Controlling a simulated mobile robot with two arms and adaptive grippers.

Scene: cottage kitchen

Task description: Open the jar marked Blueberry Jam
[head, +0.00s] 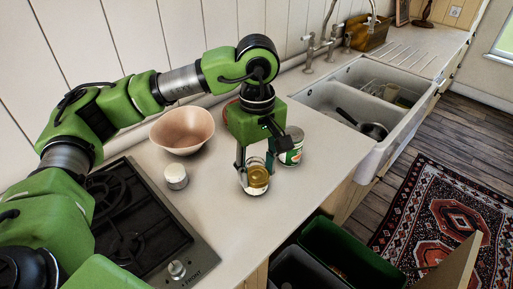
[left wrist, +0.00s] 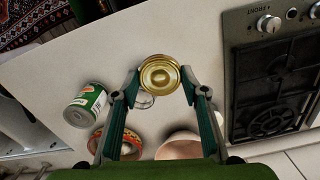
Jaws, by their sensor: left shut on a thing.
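A small glass jar with a gold lid (head: 258,176) is at the counter's front part, below my left gripper. Its lid (left wrist: 160,75) shows round and gold from above in the left wrist view, with a little clear glass (left wrist: 144,100) beside it. No lettering on the jar can be read. My left gripper (head: 256,165) points down over the jar with its fingers around the lid's sides. In the left wrist view the fingertips (left wrist: 159,83) are on either side of the lid, shut on the jar. My right gripper is not in view.
A green-and-white can (head: 292,147) stands close right of the jar. A patterned bowl (left wrist: 115,143) is partly hidden. The hob (head: 125,215) and sink (head: 345,100) flank the counter.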

